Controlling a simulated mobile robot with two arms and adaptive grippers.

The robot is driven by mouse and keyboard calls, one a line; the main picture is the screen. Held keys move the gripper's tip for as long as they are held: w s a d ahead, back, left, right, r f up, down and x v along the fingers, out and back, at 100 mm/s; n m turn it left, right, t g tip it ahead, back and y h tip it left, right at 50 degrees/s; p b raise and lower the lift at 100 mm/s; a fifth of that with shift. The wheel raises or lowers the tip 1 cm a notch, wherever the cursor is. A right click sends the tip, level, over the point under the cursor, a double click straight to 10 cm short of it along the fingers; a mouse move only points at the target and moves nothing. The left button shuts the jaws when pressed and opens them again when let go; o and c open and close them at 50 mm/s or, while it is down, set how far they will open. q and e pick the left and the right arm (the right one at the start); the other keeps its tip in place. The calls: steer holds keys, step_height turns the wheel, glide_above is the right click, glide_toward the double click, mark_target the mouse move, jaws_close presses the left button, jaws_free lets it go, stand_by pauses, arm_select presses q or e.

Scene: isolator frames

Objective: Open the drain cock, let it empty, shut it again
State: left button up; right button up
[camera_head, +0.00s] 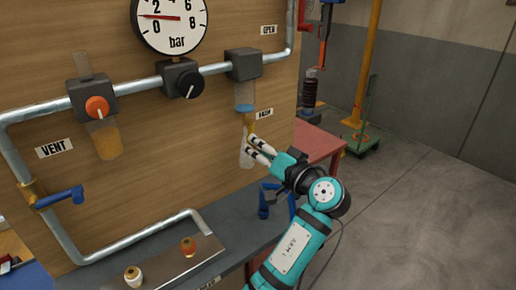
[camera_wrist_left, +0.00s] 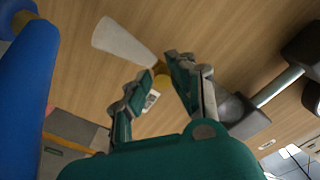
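The drain cock, a small yellow brass piece (camera_head: 249,123), hangs under a bowl (camera_head: 244,96) beside the DRAIN label (camera_head: 264,114). A pale, tapered cup or tube (camera_head: 245,160) is below it. My left gripper (camera_head: 249,145) is just in front and right of the cock, its fingers apart and empty. In the left wrist view the yellow piece (camera_wrist_left: 161,74) shows between and beyond the open fingertips (camera_wrist_left: 157,66), with the pale cup (camera_wrist_left: 122,42) beside it. Contact and the cock's open or shut position cannot be told. My right gripper is not in view.
A gauge (camera_head: 170,22) reads between 0 and 2 bar. A black knob (camera_head: 190,85), an orange knob (camera_head: 97,107) and a blue-handled valve (camera_head: 60,197) are on the board to the left. Blue pieces (camera_head: 264,205) stand near my arm. Open floor (camera_head: 430,190) lies right.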

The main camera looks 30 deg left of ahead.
mark_target(249, 104)
arm_select(q)
steer(key=shift+o, duration=1.3)
steer(key=shift+d+r, duration=0.1)
step_height(249, 104, up, 10)
